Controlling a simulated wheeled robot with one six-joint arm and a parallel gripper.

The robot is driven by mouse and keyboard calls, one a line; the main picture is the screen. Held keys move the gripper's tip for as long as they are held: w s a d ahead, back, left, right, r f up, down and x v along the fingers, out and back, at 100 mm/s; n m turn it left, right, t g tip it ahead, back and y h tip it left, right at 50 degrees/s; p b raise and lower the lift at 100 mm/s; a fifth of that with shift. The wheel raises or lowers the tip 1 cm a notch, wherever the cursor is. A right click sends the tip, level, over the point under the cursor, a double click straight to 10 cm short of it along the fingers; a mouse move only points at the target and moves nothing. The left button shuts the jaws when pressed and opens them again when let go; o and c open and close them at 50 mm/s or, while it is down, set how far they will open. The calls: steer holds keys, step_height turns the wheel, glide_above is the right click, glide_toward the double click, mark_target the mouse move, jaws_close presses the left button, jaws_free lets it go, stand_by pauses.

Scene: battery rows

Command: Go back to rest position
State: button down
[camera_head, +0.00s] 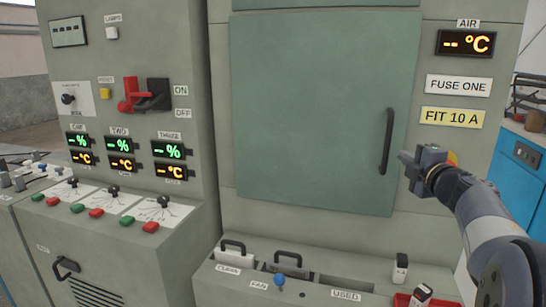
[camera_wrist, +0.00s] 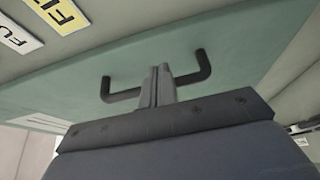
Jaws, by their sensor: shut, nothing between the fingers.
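My gripper (camera_head: 405,157) is at the right in the head view, just right of the black door handle (camera_head: 387,141) of a closed green cabinet door (camera_head: 310,110). In the wrist view my gripper (camera_wrist: 158,70) is shut, with its fingers together and nothing between them. The handle (camera_wrist: 190,78) shows on both sides of the fingers there, its middle hidden behind them. I cannot tell whether the fingers touch it.
Below the door is a ledge with slots labelled CLEAN (camera_head: 228,269) and USED (camera_head: 346,295), and a blue FAN knob (camera_head: 281,279). A red tray (camera_head: 405,299) sits at the lower right. A control panel with a red switch (camera_head: 130,95) stands left. A blue cabinet (camera_head: 522,170) is at right.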

mark_target(392, 148)
steer(key=shift+w+a, duration=0.15)
steer(key=shift+w, duration=1.8)
steer(key=shift+r, duration=0.1)
